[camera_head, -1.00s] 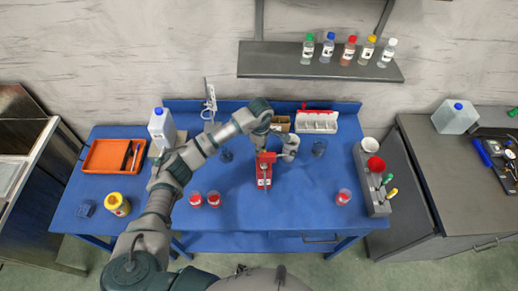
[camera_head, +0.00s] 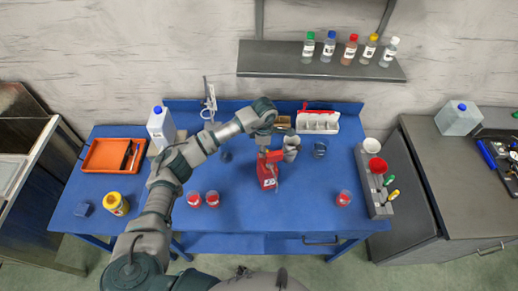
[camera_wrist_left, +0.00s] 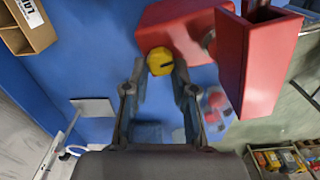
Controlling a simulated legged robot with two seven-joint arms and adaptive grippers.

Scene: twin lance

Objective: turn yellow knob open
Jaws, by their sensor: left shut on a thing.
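A red device (camera_head: 267,176) with a white label stands on the blue bench near its middle. In the left wrist view its red body (camera_wrist_left: 185,28) fills the upper right, and the yellow knob (camera_wrist_left: 160,58) sits on its near face. My left gripper (camera_wrist_left: 161,68) has its two fingertips on either side of the knob and is shut on it. In the head view the left arm reaches over from the left to the device, and the knob cannot be made out there. My right gripper is not in view.
Red-capped jars (camera_head: 212,199) stand left of the device, and another (camera_head: 343,198) stands right. An orange tray (camera_head: 107,156) and a yellow jar (camera_head: 115,203) are at the left. A grey holder (camera_head: 372,192) with cups and tools stands at the right edge. The bench front between the jars is clear.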

